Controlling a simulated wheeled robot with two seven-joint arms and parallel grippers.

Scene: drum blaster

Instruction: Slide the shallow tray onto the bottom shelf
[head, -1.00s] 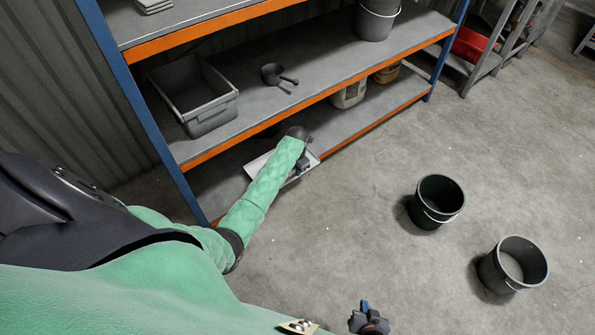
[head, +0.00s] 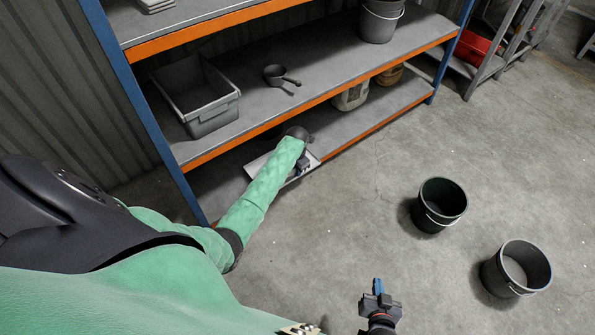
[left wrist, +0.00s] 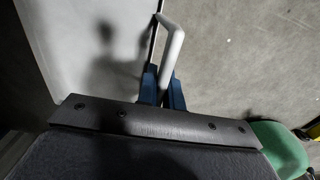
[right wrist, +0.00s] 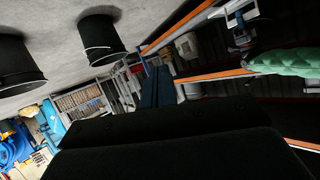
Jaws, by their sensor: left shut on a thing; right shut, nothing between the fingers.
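The shallow tray (head: 257,165) is pale and lies at the left part of the bottom shelf (head: 352,123), its near side at about the shelf's front edge. My arm hides its middle, and I cannot tell whether it rests fully on the shelf. My left gripper (head: 303,164) is at the tray's near side. In the left wrist view its blue fingers (left wrist: 162,88) are shut on the tray's white handle (left wrist: 172,45), beside the tray's pale surface (left wrist: 85,50). My right gripper (head: 378,288) is shut and empty, over the floor away from the shelf; its fingers (right wrist: 157,85) also show in the right wrist view.
The middle shelf holds a grey bin (head: 205,105), a dark scoop (head: 277,75) and a bucket (head: 380,20). A pale container (head: 351,96) stands farther along the bottom shelf. Two dark buckets, one nearer (head: 517,268) and one farther (head: 440,203), stand on otherwise open floor. A blue upright (head: 145,110) is left of the tray.

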